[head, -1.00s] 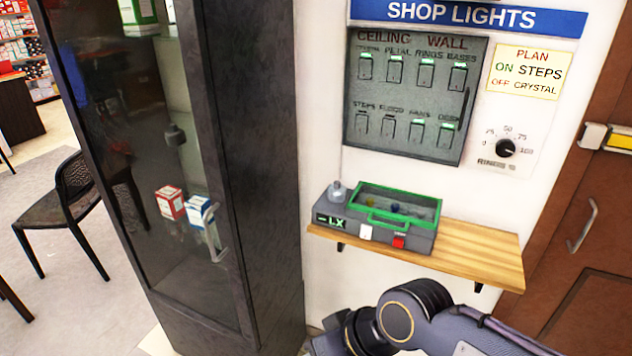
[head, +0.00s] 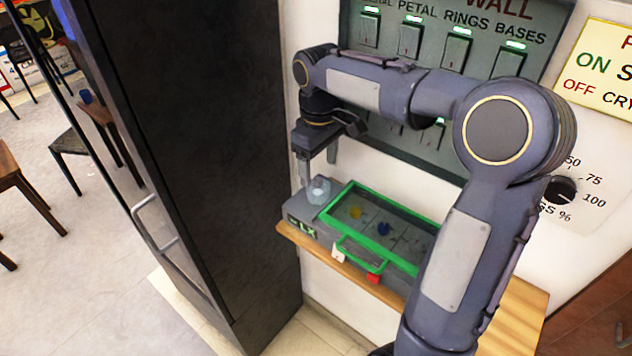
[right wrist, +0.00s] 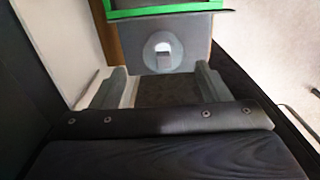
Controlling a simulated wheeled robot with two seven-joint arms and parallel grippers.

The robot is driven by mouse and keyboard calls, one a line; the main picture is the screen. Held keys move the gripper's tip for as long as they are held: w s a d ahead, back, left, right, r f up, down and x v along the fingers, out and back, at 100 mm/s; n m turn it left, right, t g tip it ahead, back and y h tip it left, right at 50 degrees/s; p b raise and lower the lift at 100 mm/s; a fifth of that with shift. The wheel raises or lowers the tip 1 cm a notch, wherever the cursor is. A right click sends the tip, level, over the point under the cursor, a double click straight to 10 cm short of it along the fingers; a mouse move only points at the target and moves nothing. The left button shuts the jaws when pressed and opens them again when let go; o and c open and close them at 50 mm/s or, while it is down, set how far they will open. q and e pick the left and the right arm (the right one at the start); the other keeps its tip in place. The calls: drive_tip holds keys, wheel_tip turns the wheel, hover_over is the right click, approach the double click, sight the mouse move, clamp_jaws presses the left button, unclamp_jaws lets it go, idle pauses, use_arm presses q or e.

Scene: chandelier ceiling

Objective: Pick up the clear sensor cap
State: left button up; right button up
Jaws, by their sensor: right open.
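The clear sensor cap (head: 319,191) is a small, pale, see-through dome on the left end of the grey LX box (head: 300,214). In the right wrist view the cap (right wrist: 160,52) is a round, translucent disc with a bright middle on the grey box top. My right gripper (head: 318,174) is open just above the cap, with its fingers pointing down. In the wrist view the two fingers (right wrist: 162,82) stand apart, left and right of the cap, and nothing is between them. I cannot tell whether a finger touches it. My left gripper is out of view.
The box's green-framed lid (head: 385,225) lies right of the cap. The box sits on a narrow wooden shelf (head: 520,310). A dark cabinet (head: 190,130) stands close on the left. The switch panel (head: 425,45) is on the wall behind my arm.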

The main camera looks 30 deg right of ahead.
sight(318, 178)
wheel_tip(318, 178, down, 6)
drive_tip(key=shift+s+a, duration=0.15)
drive_tip(key=c, duration=0.9)
drive_tip(key=shift+r, duration=0.2)
